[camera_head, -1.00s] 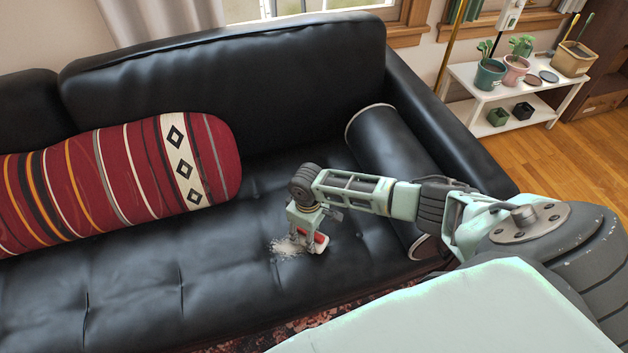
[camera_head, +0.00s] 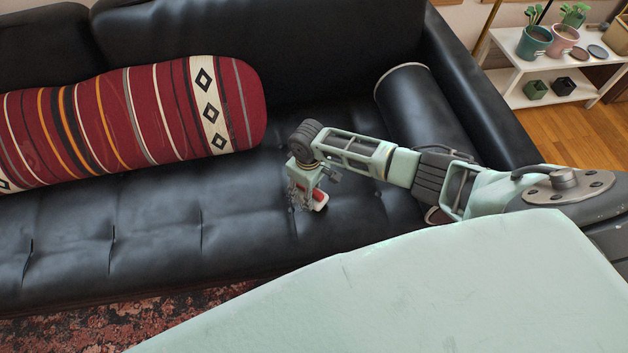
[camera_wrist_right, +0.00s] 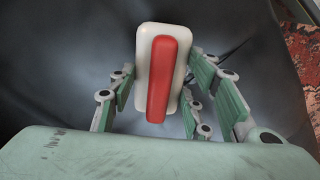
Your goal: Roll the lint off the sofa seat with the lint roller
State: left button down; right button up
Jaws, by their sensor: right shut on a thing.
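The black leather sofa seat (camera_head: 240,215) runs across the head view. My right gripper (camera_head: 309,200) points down at the seat, left of the bolster, and is shut on the lint roller (camera_head: 320,200), which is white and red. The right wrist view shows the lint roller (camera_wrist_right: 162,75) between the fingers, over dark leather. A small greyish patch, possibly lint, shows at the gripper's left side; I cannot tell it clearly from the fingers. The seat under the gripper is hidden. My left gripper is not in view.
A red striped cushion (camera_head: 130,120) lies at the left on the seat. A black bolster (camera_head: 425,115) rests against the right armrest (camera_head: 480,90). A white shelf (camera_head: 510,65) with plant pots stands beyond it. A patterned rug (camera_head: 120,320) lies in front. The front-left seat is clear.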

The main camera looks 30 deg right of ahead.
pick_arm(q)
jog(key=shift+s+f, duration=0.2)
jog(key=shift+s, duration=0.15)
pick_arm(e)
jog(key=shift+w+a, duration=0.25)
jog(key=shift+a, duration=0.7)
jog(key=shift+w+a, duration=0.25)
jog(key=shift+a, duration=0.65)
